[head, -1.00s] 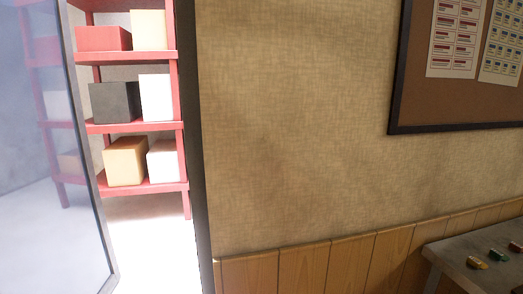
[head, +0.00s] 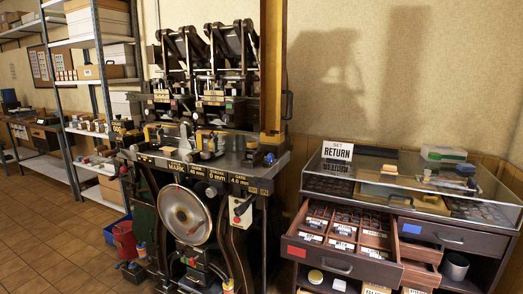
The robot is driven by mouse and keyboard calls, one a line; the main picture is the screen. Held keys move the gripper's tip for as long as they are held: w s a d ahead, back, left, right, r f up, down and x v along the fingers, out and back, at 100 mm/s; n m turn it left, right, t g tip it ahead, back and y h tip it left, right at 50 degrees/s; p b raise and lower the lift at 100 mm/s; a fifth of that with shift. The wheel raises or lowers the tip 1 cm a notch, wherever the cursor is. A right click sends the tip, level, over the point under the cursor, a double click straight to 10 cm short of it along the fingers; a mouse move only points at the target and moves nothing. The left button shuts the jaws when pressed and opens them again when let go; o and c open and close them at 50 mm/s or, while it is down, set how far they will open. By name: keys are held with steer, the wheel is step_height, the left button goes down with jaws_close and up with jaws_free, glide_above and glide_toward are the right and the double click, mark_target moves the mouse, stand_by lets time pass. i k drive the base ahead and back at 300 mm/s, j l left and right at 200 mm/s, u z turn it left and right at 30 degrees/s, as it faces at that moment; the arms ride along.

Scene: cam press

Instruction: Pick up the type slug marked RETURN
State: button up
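The labels are too small to read, so I cannot tell which piece, if any, is the slug marked RETURN. My gripper is not in view.
A cam press (head: 186,213) with a large wheel stands at centre left, close to the cabinet (head: 470,240). The open drawer juts out from the cabinet front. Metal shelves (head: 90,85) stand at the left. Red (head: 124,240) and blue buckets sit on the floor. Tiled floor (head: 45,235) is clear at lower left.

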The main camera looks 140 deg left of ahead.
mark_target(341, 231)
steer(key=u, duration=4)
steer(key=i+l+u, duration=0.15)
steer(key=i+l, duration=0.25)
steer(key=i, duration=0.2)
steer(key=i+l+u, duration=0.1)
steer(key=i+l, duration=0.35)
steer(key=i, duration=0.1)
